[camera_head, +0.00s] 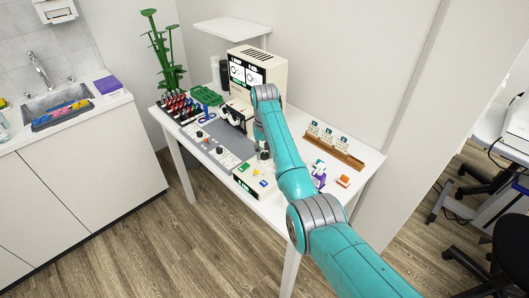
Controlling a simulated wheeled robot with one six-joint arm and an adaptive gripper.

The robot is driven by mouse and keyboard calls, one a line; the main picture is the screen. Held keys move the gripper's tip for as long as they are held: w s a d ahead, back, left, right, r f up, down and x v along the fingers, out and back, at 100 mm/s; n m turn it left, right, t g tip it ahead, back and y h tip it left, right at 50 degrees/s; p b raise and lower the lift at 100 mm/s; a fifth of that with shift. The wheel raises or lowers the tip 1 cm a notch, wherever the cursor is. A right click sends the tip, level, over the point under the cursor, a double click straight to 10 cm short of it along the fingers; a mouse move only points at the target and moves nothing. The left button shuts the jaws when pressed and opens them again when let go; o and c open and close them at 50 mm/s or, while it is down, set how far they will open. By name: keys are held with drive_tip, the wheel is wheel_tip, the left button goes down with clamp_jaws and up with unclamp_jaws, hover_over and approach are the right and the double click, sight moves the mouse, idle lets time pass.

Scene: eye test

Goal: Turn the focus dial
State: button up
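I cannot read which knob is the focus dial. A cream device with a black-and-white screen (246,73) stands behind the panel. My teal arm reaches in from the lower right, and its wrist bends down in front of the device. A small dark part (264,155) shows below the wrist beside the panel's right end; it may be my gripper or a knob. My fingers cannot be made out, and my forearm hides part of this area.
A box with yellow, green and blue buttons (253,181) stands at the table's front edge. A rack of red-and-dark items (180,104), a green tray (206,95) and a plant (163,50) are at the left. A brown holder with cards (335,150) and an orange block (343,181) are at the right.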

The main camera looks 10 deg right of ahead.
sight(264, 154)
drive_tip(key=o, duration=0.3)
drive_tip(key=shift+r, duration=0.1)
wheel_tip(264, 154, up, 7)
drive_tip(key=shift+r, duration=0.15)
idle(0.6)
